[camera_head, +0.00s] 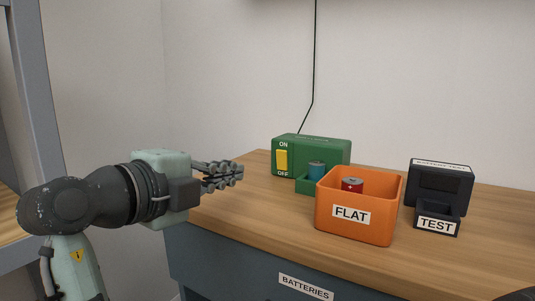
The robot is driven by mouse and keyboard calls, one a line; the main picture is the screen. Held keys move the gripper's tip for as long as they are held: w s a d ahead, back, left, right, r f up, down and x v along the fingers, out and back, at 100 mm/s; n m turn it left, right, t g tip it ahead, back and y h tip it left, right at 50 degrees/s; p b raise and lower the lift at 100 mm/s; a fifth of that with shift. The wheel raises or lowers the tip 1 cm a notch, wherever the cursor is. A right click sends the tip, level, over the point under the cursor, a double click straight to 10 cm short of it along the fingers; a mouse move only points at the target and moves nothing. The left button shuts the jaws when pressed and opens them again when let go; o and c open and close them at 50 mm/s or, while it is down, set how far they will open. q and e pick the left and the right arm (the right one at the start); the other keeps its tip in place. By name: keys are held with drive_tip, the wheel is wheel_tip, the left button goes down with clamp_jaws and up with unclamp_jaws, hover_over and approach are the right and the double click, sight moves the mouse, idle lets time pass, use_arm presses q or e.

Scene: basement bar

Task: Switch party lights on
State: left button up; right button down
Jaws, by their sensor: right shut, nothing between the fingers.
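A green box (335,152) stands at the back of the wooden counter, with a black cord rising from it up the wall. A yellow switch (282,160) is on its front between the labels ON and OFF; I cannot tell which way it is tipped. A teal battery (316,170) stands in the green tray (303,185) at the box's front.
An orange bin (378,223) marked FLAT holds a red battery (352,185) and stands in front of the green box. A black tester (442,180) marked TEST is at the right. A drawer labelled BATTERIES (305,287) is below. The counter's left end (225,205) is clear.

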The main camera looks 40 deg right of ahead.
use_arm(q)
drive_tip(key=shift+s, duration=0.1)
use_arm(e)
drive_tip(key=shift+s+r, duration=0.1)
drive_tip(key=shift+s, duration=0.05)
drive_tip(key=shift+d, duration=0.45)
drive_tip(key=p, duration=0.1)
approach(281, 156)
drive_tip(key=p+x, duration=0.1)
drive_tip(key=x, duration=0.4)
drive_tip(key=shift+d, duration=0.2)
use_arm(q)
drive_tip(key=shift+g, duration=0.9)
drive_tip(key=shift+s+a+f+p, duration=0.1)
drive_tip(key=shift+s+a+f, duration=0.15)
drive_tip(key=shift+f, duration=0.6)
drive_tip(key=shift+s+a+f+p, duration=0.15)
drive_tip(key=shift+a+f, duration=0.2)
drive_tip(key=shift+f, duration=0.45)
drive_tip(key=shift+s+a+f+p, duration=0.1)
drive_tip(key=shift+s+a+f, duration=0.15)
drive_tip(key=shift+f, duration=0.6)
use_arm(e)
drive_tip(key=shift+w+d, duration=0.25)
drive_tip(key=shift+d, duration=0.2)
use_arm(q)
drive_tip(key=shift+a, duration=0.1)
use_arm(e)
drive_tip(key=shift+d, duration=0.1)
